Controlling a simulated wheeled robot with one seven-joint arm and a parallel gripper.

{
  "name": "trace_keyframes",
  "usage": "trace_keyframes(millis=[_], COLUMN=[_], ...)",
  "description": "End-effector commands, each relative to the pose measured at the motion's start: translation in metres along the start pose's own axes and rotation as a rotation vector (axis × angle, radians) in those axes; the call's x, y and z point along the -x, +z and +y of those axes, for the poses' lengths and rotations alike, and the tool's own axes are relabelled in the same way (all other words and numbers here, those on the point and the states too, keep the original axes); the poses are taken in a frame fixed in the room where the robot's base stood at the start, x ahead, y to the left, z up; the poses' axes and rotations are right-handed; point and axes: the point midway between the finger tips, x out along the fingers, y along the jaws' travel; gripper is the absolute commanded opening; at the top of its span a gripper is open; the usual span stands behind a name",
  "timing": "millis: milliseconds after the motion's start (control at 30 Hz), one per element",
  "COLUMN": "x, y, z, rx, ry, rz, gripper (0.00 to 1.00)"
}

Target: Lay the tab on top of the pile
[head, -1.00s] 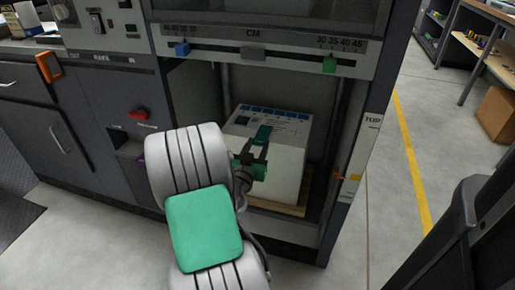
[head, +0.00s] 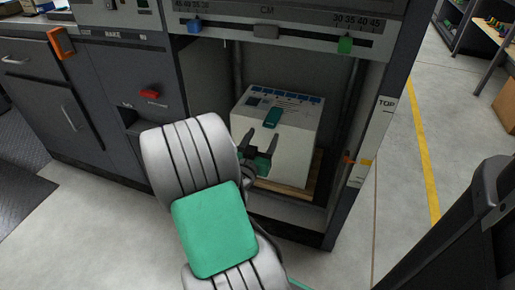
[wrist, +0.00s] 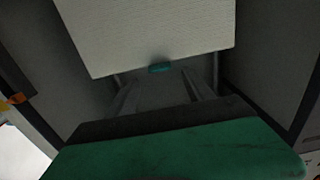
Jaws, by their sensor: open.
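The tab (head: 272,117) is a small teal strip lying on the top of the pile, at its front edge. The pile (head: 287,149) is a white block-like stack with dark blue print on top. In the wrist view, the tab's teal end (wrist: 160,67) shows at the edge of the pile's pale side (wrist: 150,30). My gripper (head: 262,138) is open and empty, in front of the pile and below the tab. Its fingers (wrist: 160,92) are apart in the wrist view, with a gap between them and the tab. The tab's underside is hidden.
The pile stands on a wooden pallet (head: 312,172) inside a dark grey machine bay. The bay's right post (head: 367,140) is close beside it. A scale bar with blue, grey and green sliders (head: 345,44) crosses above. Open floor lies to the right.

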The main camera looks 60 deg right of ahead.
Motion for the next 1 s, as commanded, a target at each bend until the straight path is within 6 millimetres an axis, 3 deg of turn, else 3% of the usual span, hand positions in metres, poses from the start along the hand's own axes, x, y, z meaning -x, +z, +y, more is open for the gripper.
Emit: trace_keyframes(millis=[100,200,500,567,667,767,800,900,1000], x=[0.033,0.051,0.067,0.068,0.087,0.160,0.199,0.299,0.374], y=[0.001,0.000,0.002,0.012,0.051,0.095,0.101,0.094,0.072], z=[-0.003,-0.002,-0.001,-0.003,-0.031,-0.099,-0.124,-0.163,-0.169], rx=[0.001,0.000,-0.007,-0.015,0.001,0.150,0.244,0.514,0.765], ry=[-0.010,-0.007,0.012,0.039,0.057,-0.124,-0.250,-0.614,-0.935], rz=[0.001,0.000,-0.019,-0.082,-0.344,-0.746,-0.879,-1.090,-1.155], gripper=[0.60,0.60,0.60,0.60,0.60,0.60,0.60,0.60,0.60])
